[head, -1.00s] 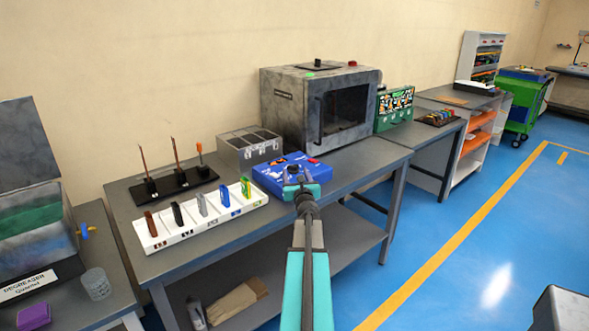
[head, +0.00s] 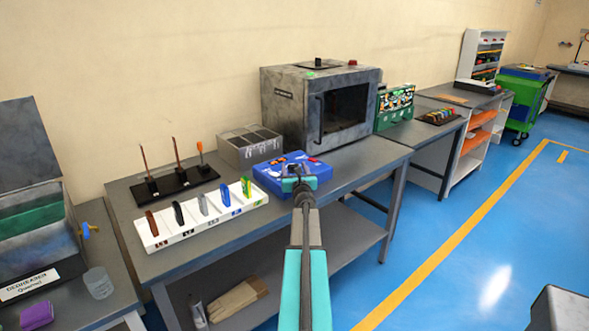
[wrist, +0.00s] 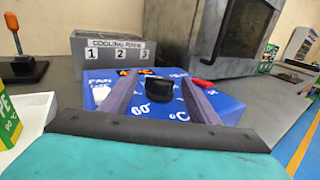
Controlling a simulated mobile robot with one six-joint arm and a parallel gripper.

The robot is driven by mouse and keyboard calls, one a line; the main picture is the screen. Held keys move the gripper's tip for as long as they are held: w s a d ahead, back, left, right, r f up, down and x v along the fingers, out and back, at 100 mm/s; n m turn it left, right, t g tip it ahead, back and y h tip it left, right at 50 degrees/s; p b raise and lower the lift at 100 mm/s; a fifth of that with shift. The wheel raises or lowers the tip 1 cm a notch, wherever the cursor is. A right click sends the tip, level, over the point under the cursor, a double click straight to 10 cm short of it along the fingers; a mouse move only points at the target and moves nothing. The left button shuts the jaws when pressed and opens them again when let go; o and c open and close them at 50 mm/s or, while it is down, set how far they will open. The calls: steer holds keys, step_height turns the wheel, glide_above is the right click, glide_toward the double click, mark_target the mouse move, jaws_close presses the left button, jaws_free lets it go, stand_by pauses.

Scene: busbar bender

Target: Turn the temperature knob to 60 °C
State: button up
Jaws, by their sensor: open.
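A blue control box (head: 268,181) sits on the workbench in front of the oven. In the wrist view the blue box (wrist: 222,104) shows a black knob (wrist: 160,104) on its top face, with white "60" and "°C" markings near it. My gripper (wrist: 160,80) is open, with one finger on each side of the knob. I cannot tell whether the fingers touch it, nor where the knob points. In the head view my gripper (head: 293,172) hides part of the box.
The oven (head: 285,105) stands behind the box. The cooling rack (head: 249,147) is behind it to the left. A white tray (head: 205,226) with coloured pieces is to the left, near a black stand (head: 175,187) with upright rods. Bare bench (head: 365,155) lies right of the box.

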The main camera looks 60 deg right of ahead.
steer(key=shift+c, duration=0.3)
steer(key=c, duration=1)
